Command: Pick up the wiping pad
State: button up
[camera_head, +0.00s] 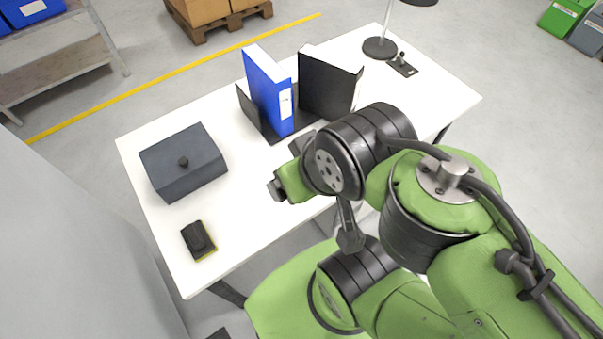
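The wiping pad (198,240) is a small black block with a raised grip and a yellow underside. It lies flat on the white table (240,215) near the front left corner. My gripper (277,186) is over the table's front middle, to the right of and above the pad in the picture, clear of it. Its fingers are small and partly hidden by my own wrist, so their opening does not show clearly. I see nothing held.
A dark grey box with a knobbed lid (184,165) stands just behind the pad. A blue binder (267,90) and a black binder (327,84) stand in a holder at the back. A lamp (381,47) is at the far right. Bare tabletop lies between pad and gripper.

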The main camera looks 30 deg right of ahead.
aim_at(198, 242)
jog(key=j+u, duration=0.4)
jog(key=j, duration=0.15)
jog(key=j+u, duration=0.35)
jog(key=j, duration=0.2)
jog(key=i+j+u, duration=0.15)
jog(key=j+u, duration=0.25)
jog(key=j, duration=0.15)
